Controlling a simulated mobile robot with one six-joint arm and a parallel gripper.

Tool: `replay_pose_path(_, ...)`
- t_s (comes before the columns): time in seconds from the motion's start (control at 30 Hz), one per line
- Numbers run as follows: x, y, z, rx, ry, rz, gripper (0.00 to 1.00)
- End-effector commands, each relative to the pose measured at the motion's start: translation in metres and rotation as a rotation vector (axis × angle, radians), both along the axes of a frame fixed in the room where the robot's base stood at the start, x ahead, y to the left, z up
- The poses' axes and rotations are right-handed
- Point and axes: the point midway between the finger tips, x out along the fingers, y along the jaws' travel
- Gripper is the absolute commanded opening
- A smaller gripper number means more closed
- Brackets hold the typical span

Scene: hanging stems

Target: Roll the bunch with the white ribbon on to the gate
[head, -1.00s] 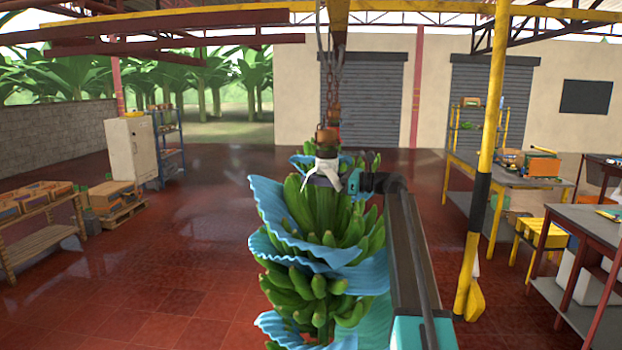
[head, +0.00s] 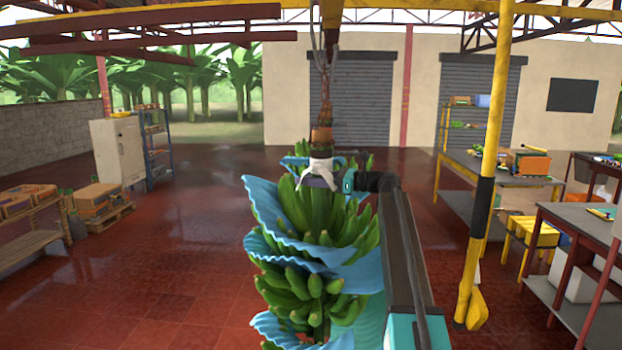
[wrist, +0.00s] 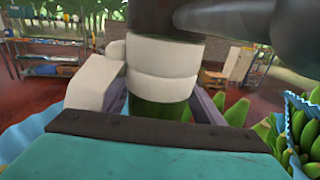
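The bunch with the white ribbon (head: 325,172) hangs in the middle of the head view: green bananas (head: 310,290) with blue sheets (head: 290,240) between the hands. Its stem hangs from a chain (head: 326,85) under the overhead beam. The ribbon wraps the stem and also shows in the wrist view (wrist: 160,75). My gripper (head: 335,182) is at the stem at ribbon height. In the wrist view its fingers (wrist: 160,108) lie on both sides of the stem and appear closed on it. The fingertips are hidden behind the stem. I cannot make out the gate.
Another bunch (wrist: 300,125) with blue sheets is close by at the right of the wrist view. A yellow post (head: 485,190) stands right of my arm, with worktables (head: 590,225) beyond. A pallet of boxes (head: 97,205) stands left. Open red floor (head: 180,270) lies left and ahead.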

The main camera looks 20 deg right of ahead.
Motion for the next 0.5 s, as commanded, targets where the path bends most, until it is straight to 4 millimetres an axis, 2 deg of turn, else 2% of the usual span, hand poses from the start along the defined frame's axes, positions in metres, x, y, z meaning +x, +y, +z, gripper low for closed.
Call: replay_pose_path(0.5,-0.0053,-0.0086,-0.0009,-0.002,-0.003,-0.001,0.63)
